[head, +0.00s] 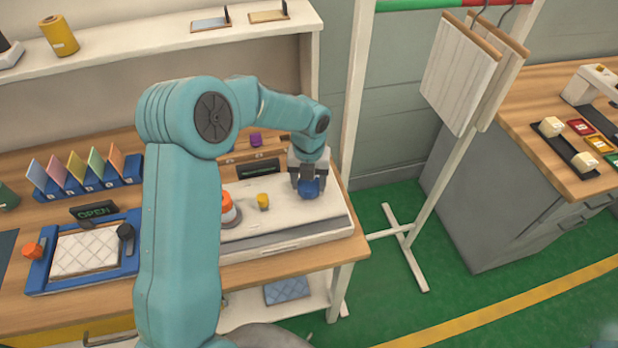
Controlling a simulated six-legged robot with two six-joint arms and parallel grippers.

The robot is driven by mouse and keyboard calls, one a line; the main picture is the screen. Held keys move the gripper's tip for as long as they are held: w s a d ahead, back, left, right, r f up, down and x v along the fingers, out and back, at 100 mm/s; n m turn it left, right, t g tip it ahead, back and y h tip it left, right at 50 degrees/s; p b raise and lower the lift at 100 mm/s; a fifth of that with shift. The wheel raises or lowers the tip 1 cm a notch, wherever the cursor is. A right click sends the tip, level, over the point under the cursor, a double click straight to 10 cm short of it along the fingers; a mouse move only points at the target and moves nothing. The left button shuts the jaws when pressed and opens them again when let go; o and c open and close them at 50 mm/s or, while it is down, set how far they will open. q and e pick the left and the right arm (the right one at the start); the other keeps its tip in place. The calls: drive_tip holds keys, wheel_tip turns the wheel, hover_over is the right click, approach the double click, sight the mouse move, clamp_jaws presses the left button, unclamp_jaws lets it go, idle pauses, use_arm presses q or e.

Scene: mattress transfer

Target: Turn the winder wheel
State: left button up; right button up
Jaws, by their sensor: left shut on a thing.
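My left gripper (309,178) reaches down from my teal left arm to the right end of a white machine (338,222) on the wooden bench. It is shut on a round blue part, the winder wheel (309,190), on top of the machine. The fingers hide part of the wheel. An orange and white spool-like piece (228,207) and a small yellow knob (263,201) stand on the machine to the left of the wheel. My right gripper is not in view.
A blue-framed tray with a quilted pad (85,253) and a row of coloured cards (80,168) lie on the bench at left. A white rack with hanging panels (460,75) stands to the right.

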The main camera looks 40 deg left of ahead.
sight(309, 184)
use_arm(q)
drive_tip(key=shift+w+a+r+m, duration=0.1)
drive_tip(key=shift+w+r+m, duration=0.1)
drive_tip(key=shift+m, duration=0.3)
drive_tip(key=o, duration=1.1)
drive_tip(key=shift+c, duration=0.2)
drive_tip(key=shift+s, duration=0.15)
drive_tip(key=shift+f, duration=0.1)
wheel_tip(309, 184, up, 16)
drive_tip(key=b, duration=0.1)
drive_tip(key=shift+r, duration=0.2)
drive_tip(key=shift+s, duration=0.1)
